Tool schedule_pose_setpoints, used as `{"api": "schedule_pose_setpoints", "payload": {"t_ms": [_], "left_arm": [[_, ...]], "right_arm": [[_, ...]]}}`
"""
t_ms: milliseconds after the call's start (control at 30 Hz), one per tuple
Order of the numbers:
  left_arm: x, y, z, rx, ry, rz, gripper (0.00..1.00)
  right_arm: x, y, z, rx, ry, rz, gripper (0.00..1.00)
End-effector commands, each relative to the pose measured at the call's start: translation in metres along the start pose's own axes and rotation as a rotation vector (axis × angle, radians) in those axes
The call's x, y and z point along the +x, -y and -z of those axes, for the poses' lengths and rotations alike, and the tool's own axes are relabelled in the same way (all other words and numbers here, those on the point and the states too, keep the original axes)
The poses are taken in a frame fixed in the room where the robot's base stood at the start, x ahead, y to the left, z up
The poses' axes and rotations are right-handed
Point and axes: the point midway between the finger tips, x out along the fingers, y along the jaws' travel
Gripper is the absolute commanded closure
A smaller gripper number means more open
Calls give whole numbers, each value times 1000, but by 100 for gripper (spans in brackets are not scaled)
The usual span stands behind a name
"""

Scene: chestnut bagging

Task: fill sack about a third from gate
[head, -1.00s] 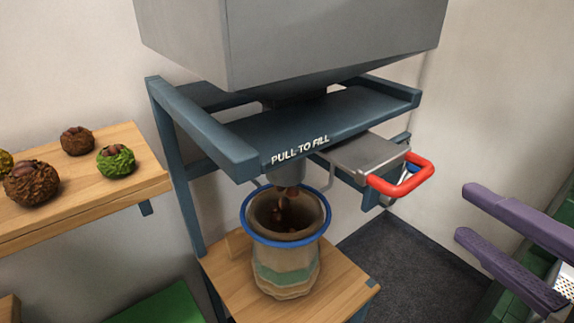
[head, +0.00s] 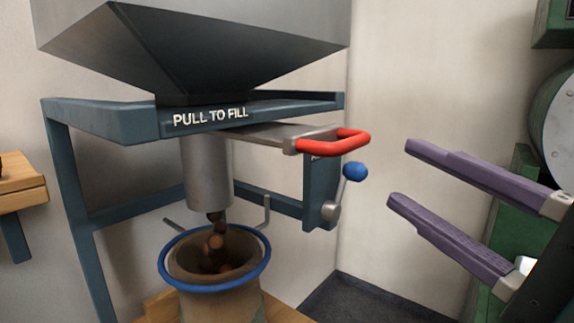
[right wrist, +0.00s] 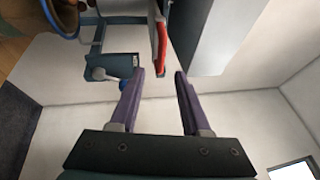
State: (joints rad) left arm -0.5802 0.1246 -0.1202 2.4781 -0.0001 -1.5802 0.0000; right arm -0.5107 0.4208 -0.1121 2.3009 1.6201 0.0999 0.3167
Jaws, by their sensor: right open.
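The sack (head: 238,303) stands open under the metal spout (head: 207,172), its mouth around a blue ring (head: 163,270). Brown chestnuts (head: 214,242) show between the spout and the sack's mouth; the fill level inside is hard to tell. The gate is a flat metal slide (head: 268,137) with a red handle (head: 352,142), sticking out to the right from under the "PULL TO FILL" board. My right gripper (head: 398,172), with purple fingers, is open and empty, right of the red handle and apart from it. In the right wrist view the handle (right wrist: 161,45) lies beyond the fingertips (right wrist: 159,74). My left gripper is not in view.
A grey hopper (head: 190,45) sits above on a blue frame (head: 75,190). A lever with a blue knob (head: 355,172) stands below the handle, close to my right fingers. A wooden shelf (head: 22,183) is at left. Green machinery (head: 556,25) is at right.

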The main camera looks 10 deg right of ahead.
Motion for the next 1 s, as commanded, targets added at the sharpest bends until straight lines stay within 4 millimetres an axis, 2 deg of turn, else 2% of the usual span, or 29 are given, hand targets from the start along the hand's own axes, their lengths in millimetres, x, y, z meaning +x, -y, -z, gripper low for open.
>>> {"api": "schedule_pose_setpoints", "payload": {"t_ms": [33,200,500,667,933,1000], "left_arm": [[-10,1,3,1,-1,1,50],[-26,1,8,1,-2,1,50],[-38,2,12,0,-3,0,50],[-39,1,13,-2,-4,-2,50],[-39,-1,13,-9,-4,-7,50],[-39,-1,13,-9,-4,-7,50]], "right_arm": [[8,6,0,-1,0,2,53],[37,8,0,-1,0,2,53],[82,4,-1,-1,1,1,53],[91,2,-1,-1,1,-1,53],[92,1,-1,-1,2,-2,53],[92,1,-1,-1,2,-2,60]]}}
